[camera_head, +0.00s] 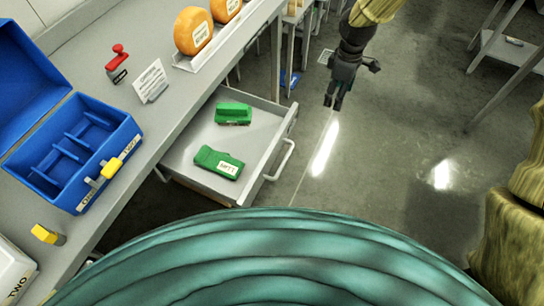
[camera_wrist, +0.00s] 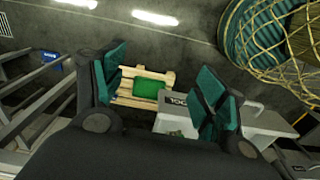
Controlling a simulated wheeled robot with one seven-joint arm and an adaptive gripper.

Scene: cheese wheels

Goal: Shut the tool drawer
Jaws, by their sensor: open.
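The tool drawer (camera_head: 258,140) stands pulled out from under the grey bench in the head view. Its bar handle (camera_head: 286,160) is on the front, facing right. Two green items lie inside: a plain block (camera_head: 233,113) towards the back and a labelled one (camera_head: 218,161) nearer. My gripper (camera_head: 333,104) hangs beyond and right of the drawer, apart from it. In the wrist view my gripper (camera_wrist: 160,92) has its two teal-padded fingers spread, with nothing held. A grey panel lettered TOOL (camera_wrist: 178,101) shows between and beyond the fingers.
On the bench are an open blue toolbox (camera_head: 60,165), a red-handled stamp (camera_head: 117,62), a card (camera_head: 151,82) and orange cheese wheels (camera_head: 193,31). A wooden crate (camera_wrist: 140,84) shows beyond my fingers. Floor (camera_head: 390,130) right of the drawer is clear.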

